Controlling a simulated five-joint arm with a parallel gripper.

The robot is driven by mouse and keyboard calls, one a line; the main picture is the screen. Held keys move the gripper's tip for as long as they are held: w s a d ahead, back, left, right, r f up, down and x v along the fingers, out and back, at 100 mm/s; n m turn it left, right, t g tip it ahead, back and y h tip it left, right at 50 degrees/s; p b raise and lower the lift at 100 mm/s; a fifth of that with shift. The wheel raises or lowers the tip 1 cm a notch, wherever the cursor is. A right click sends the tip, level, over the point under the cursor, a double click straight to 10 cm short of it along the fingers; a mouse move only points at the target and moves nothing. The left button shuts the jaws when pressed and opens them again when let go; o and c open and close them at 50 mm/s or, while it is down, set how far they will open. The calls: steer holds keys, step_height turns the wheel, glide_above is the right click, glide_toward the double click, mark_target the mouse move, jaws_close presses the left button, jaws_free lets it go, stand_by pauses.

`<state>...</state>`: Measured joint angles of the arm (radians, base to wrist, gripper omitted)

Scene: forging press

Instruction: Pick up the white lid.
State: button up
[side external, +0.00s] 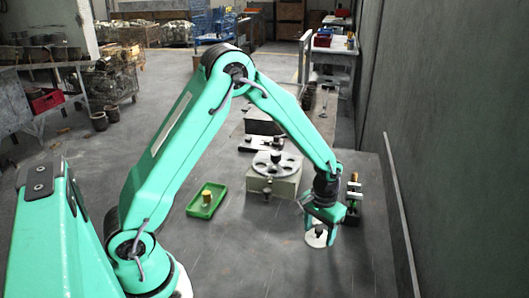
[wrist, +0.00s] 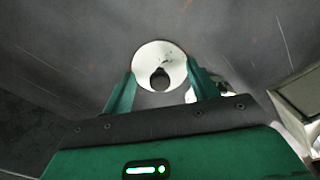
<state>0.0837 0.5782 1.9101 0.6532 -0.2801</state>
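The white lid (side external: 314,241) is a round pale disc with a small dark knob. It lies on the grey surface under my gripper (side external: 321,229), which partly covers it in the side external view. In the wrist view the lid (wrist: 150,53) shows just beyond the fingertips, with its dark knob (wrist: 160,80) between the two green fingers. My gripper (wrist: 160,76) is open, one finger on each side of the knob with clear gaps. I cannot tell how high the fingertips are above the lid.
A green tray (side external: 199,211) with a brass-coloured piece stands to the left. A grey box with a holed disc (side external: 274,164) stands behind. The surface in front is clear.

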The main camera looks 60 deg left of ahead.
mark_target(320, 230)
steer(key=shift+c, duration=0.7)
steer(key=shift+r, duration=0.2)
steer(key=shift+r, duration=0.45)
step_height(320, 230, up, 3)
steer(key=shift+d+r, duration=0.15)
steer(key=s+d+r, duration=0.6)
steer(key=d, duration=0.3)
steer(key=shift+s+r, duration=0.25)
steer(key=shift+s, duration=0.15)
